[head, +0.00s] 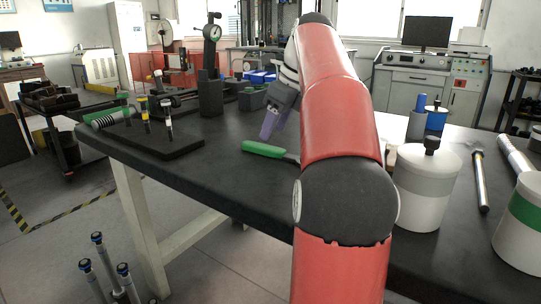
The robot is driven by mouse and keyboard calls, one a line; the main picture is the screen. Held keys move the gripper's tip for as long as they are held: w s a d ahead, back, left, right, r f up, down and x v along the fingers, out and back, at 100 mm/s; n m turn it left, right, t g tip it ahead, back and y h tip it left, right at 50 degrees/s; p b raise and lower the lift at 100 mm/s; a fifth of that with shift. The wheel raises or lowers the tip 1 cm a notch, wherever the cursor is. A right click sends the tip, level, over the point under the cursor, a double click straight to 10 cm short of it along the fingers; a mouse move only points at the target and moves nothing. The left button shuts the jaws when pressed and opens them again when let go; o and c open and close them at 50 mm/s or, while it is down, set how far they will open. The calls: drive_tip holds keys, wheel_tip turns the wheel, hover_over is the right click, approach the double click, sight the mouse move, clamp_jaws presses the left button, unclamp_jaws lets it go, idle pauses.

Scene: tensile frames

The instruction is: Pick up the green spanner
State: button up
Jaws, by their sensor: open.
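A green-handled tool (264,149), which looks like the green spanner, lies on the black table top (225,178) left of my red arm. Its right end is hidden behind my arm. My gripper (270,124) is above and just behind the green handle, pointing down, with its purple fingers apart from the tool as far as I can see. The gripper is open and holds nothing visible. Part of it is hidden by my arm.
A black rack with small tools (160,138) and a dial gauge stand (210,92) stand on the left. White jars (427,190) and a metal rod (480,182) are on the right. The table's front left edge is clear.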

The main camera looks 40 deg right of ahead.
sight(268, 147)
drive_tip(key=b+x, duration=0.2)
drive_tip(key=x, duration=0.3)
drive_tip(key=shift+s+d+f, duration=0.15)
drive_tip(key=shift+d, duration=0.05)
clamp_jaws()
